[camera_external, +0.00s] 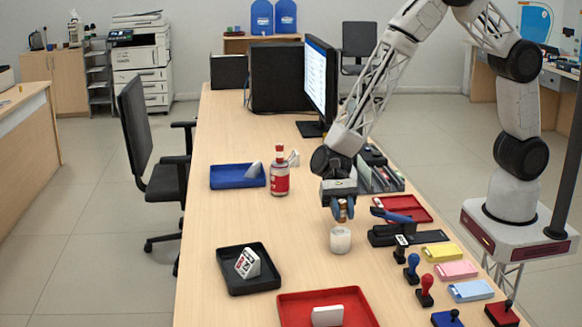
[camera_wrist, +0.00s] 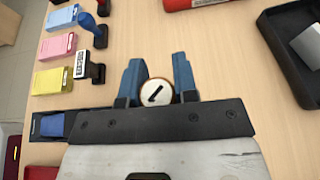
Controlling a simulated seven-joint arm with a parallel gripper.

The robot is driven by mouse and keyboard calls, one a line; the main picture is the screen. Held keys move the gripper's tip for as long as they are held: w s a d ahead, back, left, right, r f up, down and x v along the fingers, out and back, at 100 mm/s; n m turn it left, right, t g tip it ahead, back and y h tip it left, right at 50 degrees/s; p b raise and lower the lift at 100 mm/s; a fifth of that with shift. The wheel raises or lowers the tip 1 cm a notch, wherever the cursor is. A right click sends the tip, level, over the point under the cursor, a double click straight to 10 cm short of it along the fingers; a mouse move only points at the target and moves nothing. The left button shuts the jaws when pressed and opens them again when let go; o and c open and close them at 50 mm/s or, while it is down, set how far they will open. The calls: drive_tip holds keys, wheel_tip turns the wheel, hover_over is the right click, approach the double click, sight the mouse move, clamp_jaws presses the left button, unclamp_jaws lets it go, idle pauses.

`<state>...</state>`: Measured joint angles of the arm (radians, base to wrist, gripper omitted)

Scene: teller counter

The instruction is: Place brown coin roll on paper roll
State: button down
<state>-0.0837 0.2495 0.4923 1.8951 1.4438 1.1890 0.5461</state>
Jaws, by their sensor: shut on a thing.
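My gripper (camera_external: 342,209) points down over the counter with its blue fingers shut on the brown coin roll (camera_external: 343,211). The coin roll is upright; its pale round end with a brown rim (camera_wrist: 156,92) shows between the fingertips in the wrist view. The white paper roll (camera_external: 340,241) stands on the counter directly below the gripper in the external view. The paper roll is hidden in the wrist view.
A red tray (camera_external: 285,308) is in front and a black tray (camera_external: 227,272) is front left. A red bottle (camera_external: 280,180) and blue tray (camera_external: 222,184) stand farther back.

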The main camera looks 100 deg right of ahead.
drive_tip(key=shift+f, duration=1.35)
drive_tip(key=c, duration=0.9)
unclamp_jaws()
drive_tip(key=shift+f, duration=0.1)
drive_tip(key=shift+v, duration=6.05)
